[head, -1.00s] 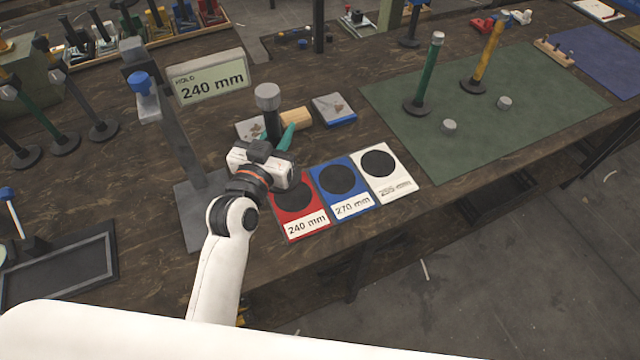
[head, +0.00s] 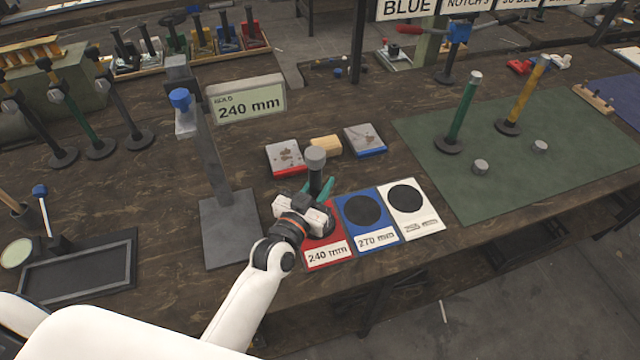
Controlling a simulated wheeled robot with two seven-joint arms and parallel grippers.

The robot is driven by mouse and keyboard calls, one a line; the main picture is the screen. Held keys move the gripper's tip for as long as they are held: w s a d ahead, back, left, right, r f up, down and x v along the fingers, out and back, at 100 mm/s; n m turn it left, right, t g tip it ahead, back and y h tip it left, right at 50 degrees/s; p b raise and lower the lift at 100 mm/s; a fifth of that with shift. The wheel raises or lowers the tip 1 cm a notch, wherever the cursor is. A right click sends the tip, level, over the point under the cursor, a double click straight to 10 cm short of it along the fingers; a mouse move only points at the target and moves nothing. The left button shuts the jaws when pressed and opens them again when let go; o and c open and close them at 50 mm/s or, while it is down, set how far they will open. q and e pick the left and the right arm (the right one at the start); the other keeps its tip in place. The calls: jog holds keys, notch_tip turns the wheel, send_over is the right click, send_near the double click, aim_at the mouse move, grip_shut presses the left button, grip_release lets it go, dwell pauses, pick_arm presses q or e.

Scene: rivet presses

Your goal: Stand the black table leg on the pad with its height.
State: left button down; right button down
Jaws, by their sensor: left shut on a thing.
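The black table leg (head: 315,181) with a grey cap stands upright in my left gripper (head: 318,190), whose teal fingers are shut on it. The gripper is over the back of the red pad (head: 325,254), labelled 240 mm. The gripper body hides the leg's lower end, so I cannot tell whether it touches the pad. The blue pad (head: 378,238), labelled 270 mm, and the white pad (head: 427,219) lie to the right, both empty. The gauge display (head: 248,103) reads HOLD 240 mm. My right gripper is not in view.
The gauge's grey base plate (head: 228,232) lies left of the pads. Grey blocks and a wooden block (head: 325,146) sit behind them. A green mat (head: 540,140) at right holds a green leg (head: 462,115) and a yellow leg (head: 524,98). Several legs stand at far left.

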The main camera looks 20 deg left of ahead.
pick_arm(q)
jog(key=c, duration=1.6)
grip_release()
jog(key=shift+f, duration=0.15)
jog(key=o, duration=0.4)
jog(key=shift+s+r, duration=0.15)
jog(key=shift+r, duration=0.05)
jog(key=s, duration=0.3)
jog(key=s+a+b, duration=0.1)
jog(key=s, duration=0.3)
jog(key=s+a, duration=0.1)
jog(key=s, duration=0.3)
jog(key=shift+s+a+b, duration=0.1)
jog(key=shift+s+b, duration=0.15)
jog(key=shift+b, duration=0.1)
jog(key=shift+s, duration=0.1)
